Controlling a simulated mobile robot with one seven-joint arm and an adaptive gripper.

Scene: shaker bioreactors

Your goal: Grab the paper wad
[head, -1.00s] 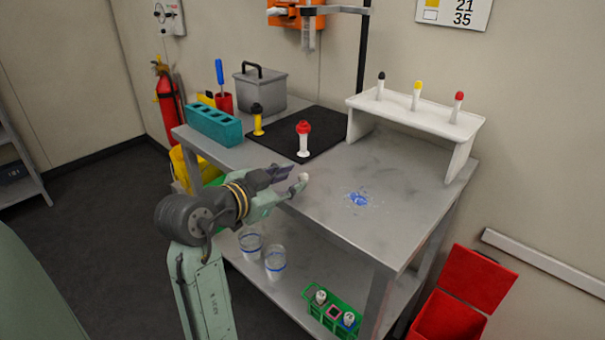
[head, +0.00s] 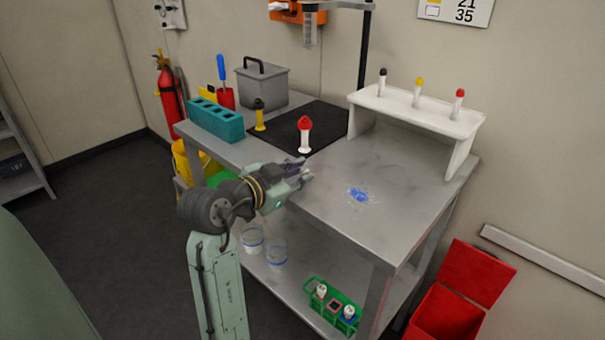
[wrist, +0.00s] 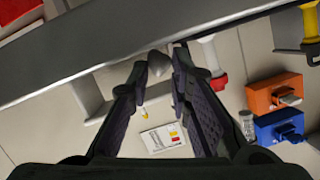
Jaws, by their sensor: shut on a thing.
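The paper wad (wrist: 159,64) is a small crumpled greyish-white lump between my fingertips in the wrist view. My gripper (wrist: 160,72) is shut on it. In the head view my gripper (head: 303,174) is at the front left edge of the grey table (head: 330,222), just above or at its top. The wad is mostly hidden by the fingers there. I cannot tell from these frames whether the wad touches the table.
A blue spill (head: 358,195) lies to the right of my gripper. A red-capped tube (head: 304,135) stands on a black mat (head: 325,120) behind. A white rack (head: 420,110) holds capped tubes. Clear cups (head: 276,252) stand below. An open red bin (head: 450,310) is at right.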

